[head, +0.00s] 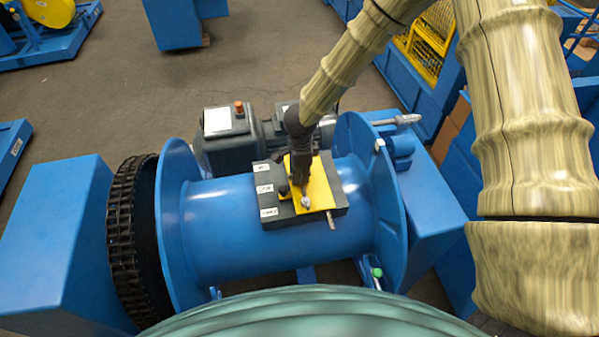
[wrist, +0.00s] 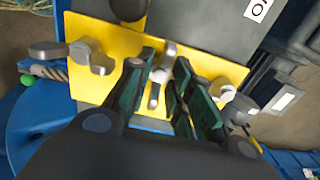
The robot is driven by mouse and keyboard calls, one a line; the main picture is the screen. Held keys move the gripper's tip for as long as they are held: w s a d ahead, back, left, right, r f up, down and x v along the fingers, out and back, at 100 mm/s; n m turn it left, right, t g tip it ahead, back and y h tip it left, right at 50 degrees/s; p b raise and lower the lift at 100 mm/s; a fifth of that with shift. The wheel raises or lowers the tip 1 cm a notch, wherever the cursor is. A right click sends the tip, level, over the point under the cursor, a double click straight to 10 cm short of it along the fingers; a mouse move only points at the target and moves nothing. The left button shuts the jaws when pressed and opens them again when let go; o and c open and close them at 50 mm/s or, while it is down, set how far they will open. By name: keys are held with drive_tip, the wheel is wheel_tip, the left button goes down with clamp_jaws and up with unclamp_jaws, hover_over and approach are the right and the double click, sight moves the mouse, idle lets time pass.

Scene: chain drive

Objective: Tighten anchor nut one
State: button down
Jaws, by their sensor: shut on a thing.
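A yellow plate (head: 318,187) lies on a dark grey block (head: 335,175) on top of the blue drum. Silver wing-shaped nuts sit on the plate in the wrist view: one at the left (wrist: 92,57), one in the middle (wrist: 160,75) and one at the right (wrist: 228,93). I cannot tell which is anchor nut one. My gripper (head: 301,183) reaches down onto the plate from above. In the wrist view its dark green fingers (wrist: 158,90) stand on both sides of the middle wing nut and are shut on it. The fingers partly hide the plate.
The blue drum (head: 225,215) has round flanges at both ends. A black chain (head: 124,230) runs round its left end. A grey motor (head: 222,150) stands behind. A green-tipped rod (head: 377,272) is at the right flange. Grey floor (head: 110,90) is open behind.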

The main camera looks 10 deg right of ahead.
idle(0.3)
drive_tip(key=c, duration=1.6)
unclamp_jaws()
drive_tip(key=shift+o, duration=0.2)
wheel_tip(320, 180, up, 12)
drive_tip(key=shift+s, duration=0.25)
